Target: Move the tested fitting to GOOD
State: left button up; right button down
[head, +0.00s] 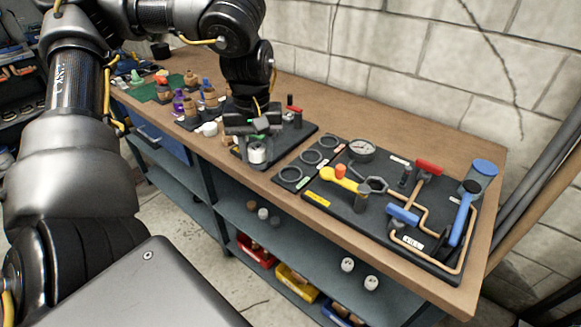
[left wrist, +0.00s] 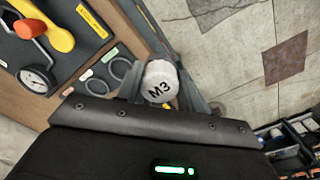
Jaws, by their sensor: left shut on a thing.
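My left gripper (head: 257,143) is shut on a white cylindrical fitting (head: 257,154). In the left wrist view the fitting (left wrist: 160,82) shows its round white face marked "M3" between the fingers. The fitting is near the front edge of the workbench, left of a dark strip with three ring-shaped places (head: 311,156). These rings also show in the left wrist view (left wrist: 121,68), beside small white, green and reddish labels whose words I cannot read. The rings that show look empty. My right gripper is not in view.
Right of the rings is a black test board with a gauge (head: 362,149), a yellow lever (head: 340,179), a red handle (head: 429,167), a blue lever (head: 461,218) and copper pipes. Left of the gripper stand several small parts and bottles (head: 180,102). White cylinders (head: 347,264) and bins lie on the shelf below.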

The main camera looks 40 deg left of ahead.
pick_arm(q)
jog(key=w+f, duration=0.2)
jog(key=w, duration=0.1)
jog(key=w+f, duration=0.3)
jog(key=w, duration=0.1)
jog(key=w+f+p, duration=0.1)
jog(key=w+f, duration=0.1)
jog(key=w, duration=0.1)
jog(key=shift+w+a+f, duration=0.15)
jog(key=shift+w+a, duration=0.1)
jog(key=shift+w, duration=0.05)
jog(key=shift+w+f, duration=0.4)
jog(key=shift+f, duration=0.2)
jog(key=f, duration=0.1)
jog(key=f+p, duration=0.1)
jog(key=f, duration=0.1)
jog(key=shift+w+f, duration=0.1)
jog(key=shift+w, duration=0.25)
jog(key=shift+f, duration=0.2)
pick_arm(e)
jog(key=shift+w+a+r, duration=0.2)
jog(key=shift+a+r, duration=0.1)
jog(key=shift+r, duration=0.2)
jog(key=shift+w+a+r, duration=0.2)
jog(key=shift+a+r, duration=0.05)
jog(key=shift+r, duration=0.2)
